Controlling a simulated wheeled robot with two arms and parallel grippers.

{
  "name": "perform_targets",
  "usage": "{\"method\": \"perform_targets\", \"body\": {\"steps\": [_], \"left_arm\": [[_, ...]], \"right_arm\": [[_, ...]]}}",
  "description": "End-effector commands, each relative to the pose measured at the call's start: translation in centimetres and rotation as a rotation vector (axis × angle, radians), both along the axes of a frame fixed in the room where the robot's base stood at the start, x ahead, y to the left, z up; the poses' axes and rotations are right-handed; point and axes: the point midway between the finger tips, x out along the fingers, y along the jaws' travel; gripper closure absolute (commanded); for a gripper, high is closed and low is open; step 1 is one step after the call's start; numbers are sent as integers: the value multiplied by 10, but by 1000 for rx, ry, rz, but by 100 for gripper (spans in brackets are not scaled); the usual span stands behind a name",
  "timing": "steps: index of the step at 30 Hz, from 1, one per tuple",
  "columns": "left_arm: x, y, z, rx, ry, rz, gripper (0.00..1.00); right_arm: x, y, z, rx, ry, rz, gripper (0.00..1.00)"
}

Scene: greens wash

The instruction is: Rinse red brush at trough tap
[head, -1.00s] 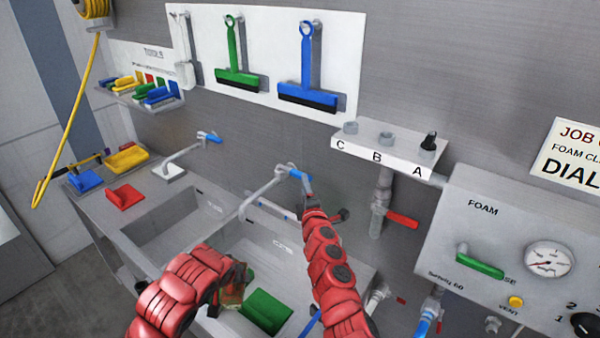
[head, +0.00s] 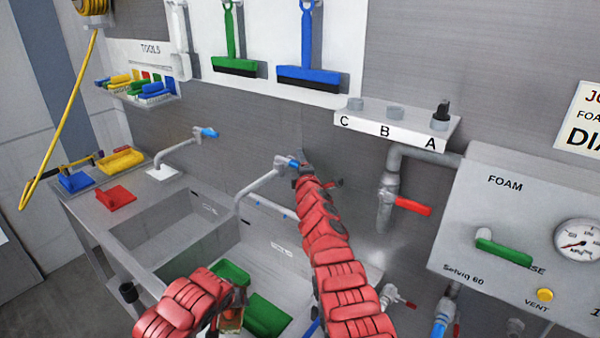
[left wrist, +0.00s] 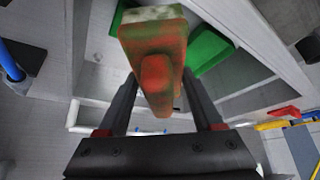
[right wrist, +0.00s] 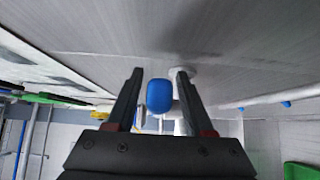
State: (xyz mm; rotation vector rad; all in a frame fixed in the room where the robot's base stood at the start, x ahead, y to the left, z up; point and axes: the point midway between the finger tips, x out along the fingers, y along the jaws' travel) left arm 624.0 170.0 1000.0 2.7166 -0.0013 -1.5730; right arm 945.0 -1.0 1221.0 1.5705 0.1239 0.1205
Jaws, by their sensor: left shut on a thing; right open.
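The red brush (left wrist: 153,60) is in my left gripper (left wrist: 160,105), smeared with green and with pale bristles at its far end. In the head view the brush (head: 231,319) hangs over the front of the trough basin, partly hidden by my left arm. The trough tap (head: 260,190) is a grey spout on the back wall with a blue lever (head: 292,164). My right gripper (head: 299,176) is open at this lever. In the right wrist view the blue lever (right wrist: 159,95) stands between the two fingers, with gaps on both sides. I see no water running.
Green blocks (head: 268,315) lie in the trough basin. A second basin (head: 172,228) and a second blue-levered tap (head: 207,133) are to the left. A red-handled valve (head: 410,206) and the foam panel (head: 480,225) are to the right.

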Motion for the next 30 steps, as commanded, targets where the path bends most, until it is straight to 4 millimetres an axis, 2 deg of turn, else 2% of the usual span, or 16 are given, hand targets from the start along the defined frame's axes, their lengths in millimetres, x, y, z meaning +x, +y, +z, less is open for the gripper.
{"method": "perform_targets", "body": {"steps": [11, 18, 20, 30], "left_arm": [[0, 0, -4, 0, -1, 0, 66], [0, 0, -4, 0, -1, 0, 66], [0, 0, -4, 0, -1, 0, 66], [0, 0, -4, 0, -1, 0, 66]], "right_arm": [[2, 0, 2, -4, -2, 1, 48], [2, 1, 2, -3, -2, 2, 91], [2, 1, 2, -3, -2, 2, 100], [2, 1, 2, -3, -1, 2, 100]]}}
